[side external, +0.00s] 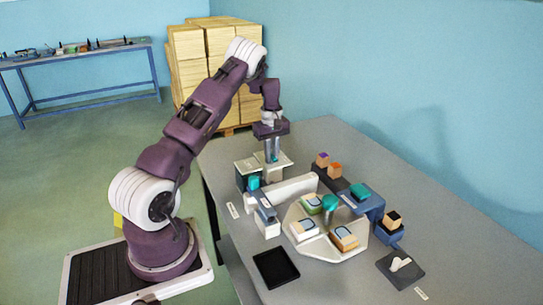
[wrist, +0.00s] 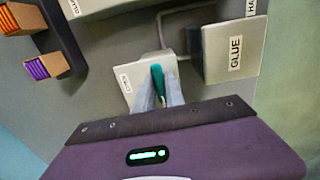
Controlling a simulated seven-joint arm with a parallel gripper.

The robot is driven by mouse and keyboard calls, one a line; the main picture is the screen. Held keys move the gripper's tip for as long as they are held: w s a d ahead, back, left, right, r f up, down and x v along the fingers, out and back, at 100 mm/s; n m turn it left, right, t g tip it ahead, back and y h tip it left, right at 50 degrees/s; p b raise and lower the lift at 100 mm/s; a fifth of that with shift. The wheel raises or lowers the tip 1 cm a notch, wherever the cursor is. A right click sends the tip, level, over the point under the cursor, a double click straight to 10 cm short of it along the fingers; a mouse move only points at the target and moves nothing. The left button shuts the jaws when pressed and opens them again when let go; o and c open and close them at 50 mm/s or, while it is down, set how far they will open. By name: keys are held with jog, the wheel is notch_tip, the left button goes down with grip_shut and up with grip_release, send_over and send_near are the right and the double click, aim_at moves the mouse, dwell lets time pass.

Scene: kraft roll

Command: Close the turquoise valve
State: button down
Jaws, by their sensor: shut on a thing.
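The turquoise valve handle (wrist: 157,79) stands upright between my fingertips in the wrist view, over a pale block with a small, hard-to-read label. In the side view a bit of the turquoise handle (side external: 274,158) shows just below my gripper (side external: 271,150), at the far left part of the table. My gripper (wrist: 164,88) points down and is shut on the handle. The fingers hide part of the handle, and its exact turn angle is hard to tell.
A box labelled GLUE (wrist: 234,50) stands close to my fingers. Small blocks with purple (side external: 322,158) and orange tops sit in a dark rack. A pale plate (side external: 325,240) holds several blocks. A black tray (side external: 276,267) lies at the front.

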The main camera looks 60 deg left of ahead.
aim_at(272, 155)
jog(key=c, duration=1.4)
grip_release()
notch_tip(272, 155, up, 7)
jog(key=shift+r, duration=0.1)
